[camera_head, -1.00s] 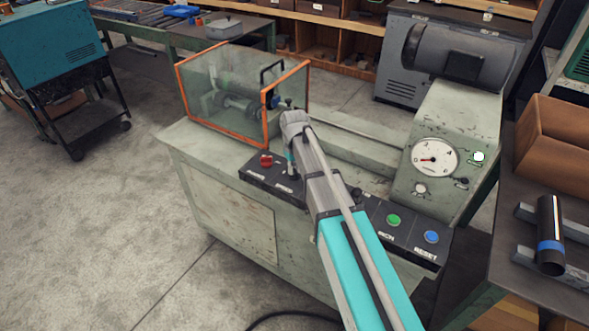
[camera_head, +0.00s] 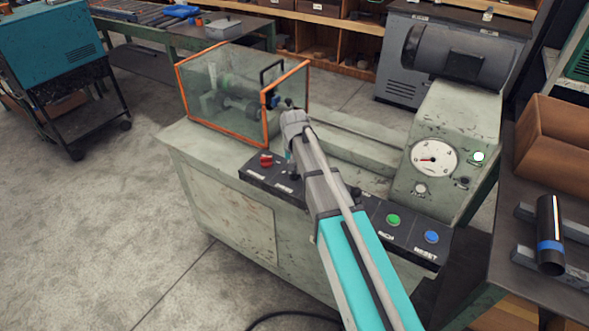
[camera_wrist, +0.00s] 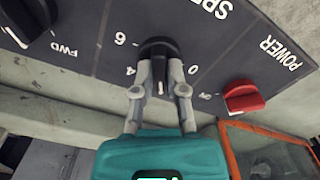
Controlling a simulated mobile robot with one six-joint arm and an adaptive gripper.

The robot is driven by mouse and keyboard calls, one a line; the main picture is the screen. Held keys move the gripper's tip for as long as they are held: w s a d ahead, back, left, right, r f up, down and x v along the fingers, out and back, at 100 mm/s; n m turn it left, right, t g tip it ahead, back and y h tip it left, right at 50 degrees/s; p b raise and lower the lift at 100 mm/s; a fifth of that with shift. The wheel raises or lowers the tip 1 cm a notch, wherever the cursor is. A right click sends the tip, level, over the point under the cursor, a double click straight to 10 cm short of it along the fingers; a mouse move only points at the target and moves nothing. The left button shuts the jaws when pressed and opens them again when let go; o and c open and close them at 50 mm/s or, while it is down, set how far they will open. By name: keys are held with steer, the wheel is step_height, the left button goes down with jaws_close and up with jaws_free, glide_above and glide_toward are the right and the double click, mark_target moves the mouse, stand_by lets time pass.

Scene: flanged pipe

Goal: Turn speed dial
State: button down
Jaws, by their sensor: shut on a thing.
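The speed dial (camera_wrist: 158,52) is a black knob with a white pointer line on the dark control panel. In the wrist view it stands among printed numbers, with "SPEED" partly visible above it. My gripper (camera_wrist: 160,75) has one finger on each side of the knob and is shut on it. The knob's pointer faces down between the fingers, between the 4 and the 0 marks in the picture.
A red power knob (camera_wrist: 243,97) is close beside the dial. Another black knob (camera_wrist: 27,18) marked FWD is on the other side. Green (camera_head: 393,220) and blue (camera_head: 431,236) buttons are at the panel's right. An orange-framed guard (camera_head: 222,138) stands behind the gripper.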

steer(key=shift+s, duration=0.15)
steer(key=c, duration=0.7)
jaws_free()
steer(key=shift+n, duration=0.4)
